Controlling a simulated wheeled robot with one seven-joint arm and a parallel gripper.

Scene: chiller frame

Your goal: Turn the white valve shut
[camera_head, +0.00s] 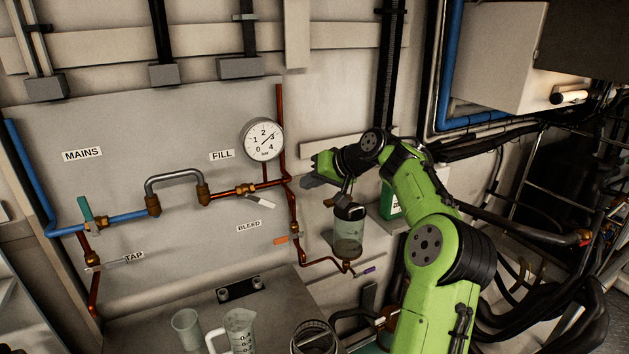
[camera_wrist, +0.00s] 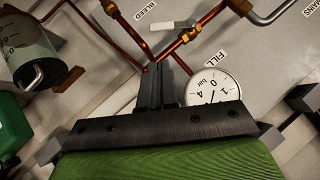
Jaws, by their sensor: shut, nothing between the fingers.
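The white valve lever (camera_head: 260,201) hangs from a brass body on the copper pipe under the FILL label in the head view. It slants down to the right, at an angle to the pipe. In the wrist view the white lever (camera_wrist: 172,25) shows near the top, beyond my fingertips. My gripper (camera_head: 309,182) is to the right of the lever, apart from it, near the vertical copper pipe. In the wrist view my gripper (camera_wrist: 160,72) has its fingers together with nothing between them.
The pressure gauge (camera_head: 263,139) is above the lever. An orange lever (camera_head: 285,239) sits below, by the BLEED label. A clear cylinder (camera_head: 348,232) hangs below my wrist. A teal lever (camera_head: 86,208) is far left. A beaker (camera_head: 239,330) stands on the bench.

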